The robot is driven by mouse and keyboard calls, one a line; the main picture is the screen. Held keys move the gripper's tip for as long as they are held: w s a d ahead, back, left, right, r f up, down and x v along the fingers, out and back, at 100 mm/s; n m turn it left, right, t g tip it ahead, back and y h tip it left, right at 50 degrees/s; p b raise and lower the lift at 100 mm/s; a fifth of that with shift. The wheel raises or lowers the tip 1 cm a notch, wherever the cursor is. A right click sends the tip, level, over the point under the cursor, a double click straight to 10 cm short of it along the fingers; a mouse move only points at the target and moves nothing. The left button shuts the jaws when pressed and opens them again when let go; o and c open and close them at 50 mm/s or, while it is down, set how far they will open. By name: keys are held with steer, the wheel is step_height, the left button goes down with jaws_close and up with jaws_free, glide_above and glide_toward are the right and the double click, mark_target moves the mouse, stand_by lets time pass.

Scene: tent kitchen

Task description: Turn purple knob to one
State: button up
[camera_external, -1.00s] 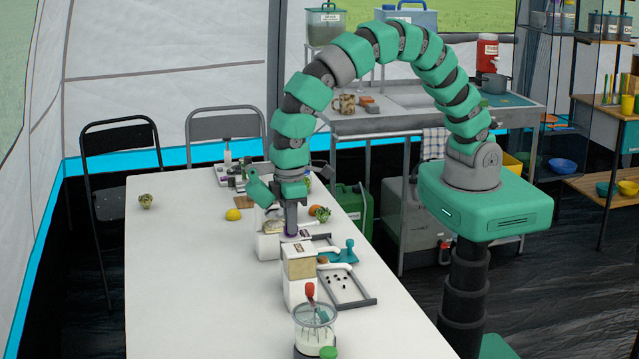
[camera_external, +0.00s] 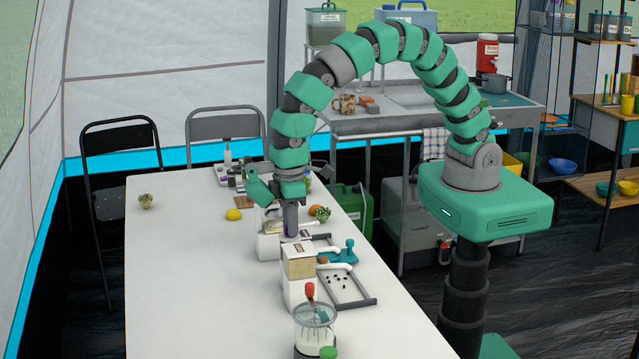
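The purple knob (camera_external: 291,234) shows as a small purple patch directly below my gripper (camera_external: 290,222), on or beside a white appliance (camera_external: 267,247) on the table. My gripper points straight down, and its fingertips are at the knob. The fingers overlap in this view, so I cannot tell whether they are closed on the knob or only around it. The knob's markings and the number one cannot be made out.
A cream-and-white dispenser (camera_external: 299,263) stands just in front, with a grey tray (camera_external: 347,287) and a teal press (camera_external: 346,252) to its right. A blender jar (camera_external: 316,328) stands nearer the camera. A lemon (camera_external: 233,214) lies behind. The table's left side (camera_external: 185,280) is mostly clear.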

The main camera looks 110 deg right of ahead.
step_height(320, 180, up, 14)
steer(key=shift+f+b, duration=0.15)
steer(key=shift+b, duration=0.15)
stand_by(0.3)
